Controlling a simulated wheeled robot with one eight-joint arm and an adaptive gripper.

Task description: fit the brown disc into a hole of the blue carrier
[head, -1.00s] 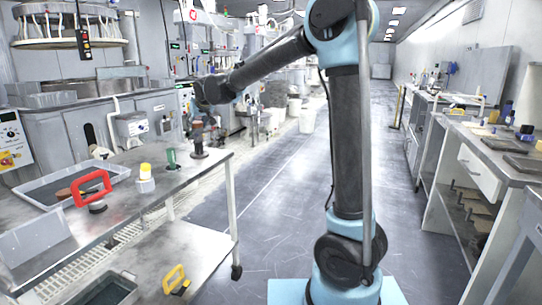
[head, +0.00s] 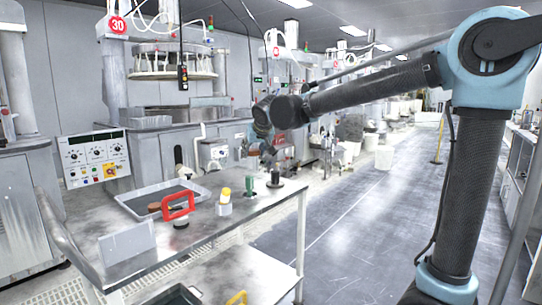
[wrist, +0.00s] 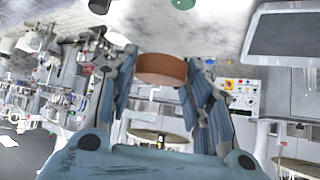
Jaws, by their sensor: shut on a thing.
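My gripper (wrist: 162,60) is shut on the brown disc (wrist: 160,71) in the wrist view. The disc sits between the two fingertips and shows its side edge. In the head view my gripper (head: 269,152) hangs above the far right corner of the steel table, small and dark, and I cannot make out the disc in it there. I cannot make out the blue carrier in either view.
The steel table (head: 245,223) bears a grey tray (head: 126,208) with a brownish piece (head: 154,207), a red handle (head: 178,202), a yellow-topped bottle (head: 224,205), a green item (head: 250,187) and a black stand (head: 274,180). Polishing machines stand behind. The aisle floor (head: 345,222) at right is clear.

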